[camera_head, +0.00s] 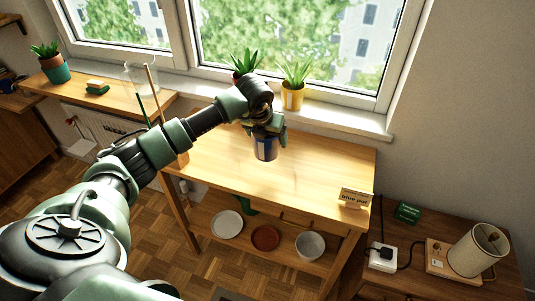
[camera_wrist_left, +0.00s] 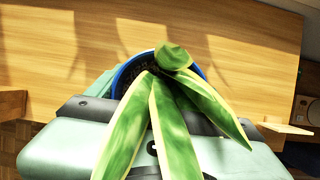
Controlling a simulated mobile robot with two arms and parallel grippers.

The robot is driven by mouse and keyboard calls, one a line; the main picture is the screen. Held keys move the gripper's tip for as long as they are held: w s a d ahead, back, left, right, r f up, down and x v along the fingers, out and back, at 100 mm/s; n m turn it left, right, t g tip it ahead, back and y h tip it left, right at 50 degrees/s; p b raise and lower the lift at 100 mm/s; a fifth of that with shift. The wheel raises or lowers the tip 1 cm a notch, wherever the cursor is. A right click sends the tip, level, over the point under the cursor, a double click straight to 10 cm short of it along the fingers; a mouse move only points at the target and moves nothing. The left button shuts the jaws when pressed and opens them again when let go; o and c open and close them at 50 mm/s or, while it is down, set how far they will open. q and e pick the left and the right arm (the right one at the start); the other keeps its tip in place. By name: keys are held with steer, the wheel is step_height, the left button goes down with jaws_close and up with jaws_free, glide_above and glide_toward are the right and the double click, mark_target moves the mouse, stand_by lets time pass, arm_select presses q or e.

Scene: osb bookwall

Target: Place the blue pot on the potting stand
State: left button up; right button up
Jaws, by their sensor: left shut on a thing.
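The blue pot (camera_head: 266,152) is held upright by my left gripper (camera_head: 267,132), over the potting stand (camera_head: 320,160) in the head view. I cannot tell for certain whether its base touches the wooden top. In the left wrist view the blue rim (camera_wrist_left: 124,77) and dark soil show behind long green, yellow-edged leaves (camera_wrist_left: 175,125). The gripper (camera_wrist_left: 165,130) is shut on the pot, its fingers partly hidden by leaves. A small card reading "blue pot" (camera_head: 353,198) stands at the stand's front right corner. My right gripper is not in view.
A yellow potted plant (camera_head: 292,97) and another plant (camera_head: 245,62) stand on the windowsill behind. The stand's top is mostly clear. Its lower shelf holds a white plate (camera_head: 227,224), a reddish dish (camera_head: 265,238) and a white bowl (camera_head: 310,246). A lamp (camera_head: 478,250) stands right.

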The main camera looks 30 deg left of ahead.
mark_target(262, 147)
arm_select(q)
step_height(262, 147, down, 8)
steer(key=shift+f+p, duration=0.1)
steer(key=shift+p, duration=0.45)
steer(key=o, duration=1.8)
steer(key=b+v, duration=0.2)
steer(key=v, duration=1)
steer(key=shift+b, duration=0.3)
